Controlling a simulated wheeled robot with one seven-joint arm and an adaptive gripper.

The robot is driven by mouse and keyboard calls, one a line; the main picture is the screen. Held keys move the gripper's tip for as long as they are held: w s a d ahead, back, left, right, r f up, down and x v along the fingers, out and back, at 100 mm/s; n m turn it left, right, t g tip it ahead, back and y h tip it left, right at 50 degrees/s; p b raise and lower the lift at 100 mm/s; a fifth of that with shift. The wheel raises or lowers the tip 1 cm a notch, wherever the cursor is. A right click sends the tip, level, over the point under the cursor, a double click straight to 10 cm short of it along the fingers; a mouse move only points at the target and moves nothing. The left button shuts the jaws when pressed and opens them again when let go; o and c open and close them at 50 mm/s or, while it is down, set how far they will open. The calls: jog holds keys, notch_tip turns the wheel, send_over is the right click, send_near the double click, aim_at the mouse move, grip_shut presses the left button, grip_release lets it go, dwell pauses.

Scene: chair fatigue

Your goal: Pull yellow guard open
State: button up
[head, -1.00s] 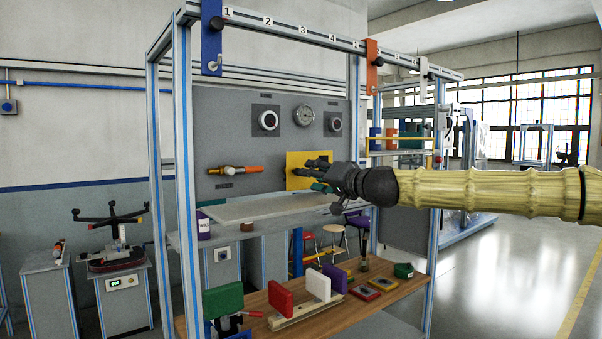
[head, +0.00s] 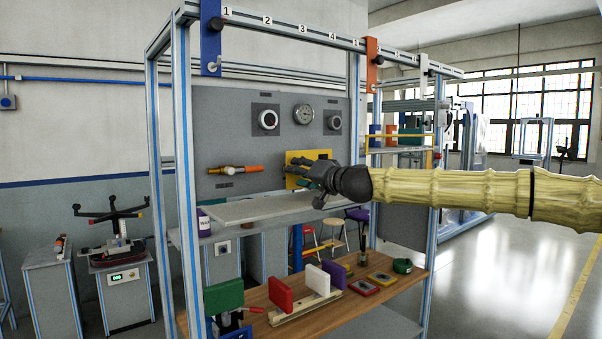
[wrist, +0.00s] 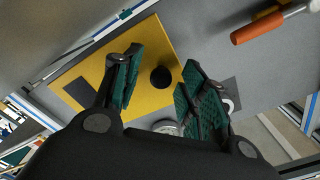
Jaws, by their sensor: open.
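The yellow guard (head: 294,157) is a flat plate on the grey back panel of the rig, partly hidden behind my gripper in the head view. In the wrist view the guard (wrist: 163,62) fills the upper middle, with a round black knob (wrist: 162,77) on it. My gripper (head: 300,166) is at the guard, its fingers pointing toward the panel. In the wrist view my gripper (wrist: 158,80) is open, with teal pads on either side of the knob. I cannot tell whether either pad touches it.
An orange-handled valve (head: 235,169) sits on the panel left of the guard. A grey shelf plate (head: 255,208) lies below the gripper. The frame's blue-striped upright (head: 186,180) stands at the left. Coloured blocks, including a red one (head: 279,291), stand on the wooden bench (head: 350,312).

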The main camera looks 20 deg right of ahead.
grip_shut()
dwell(0.3)
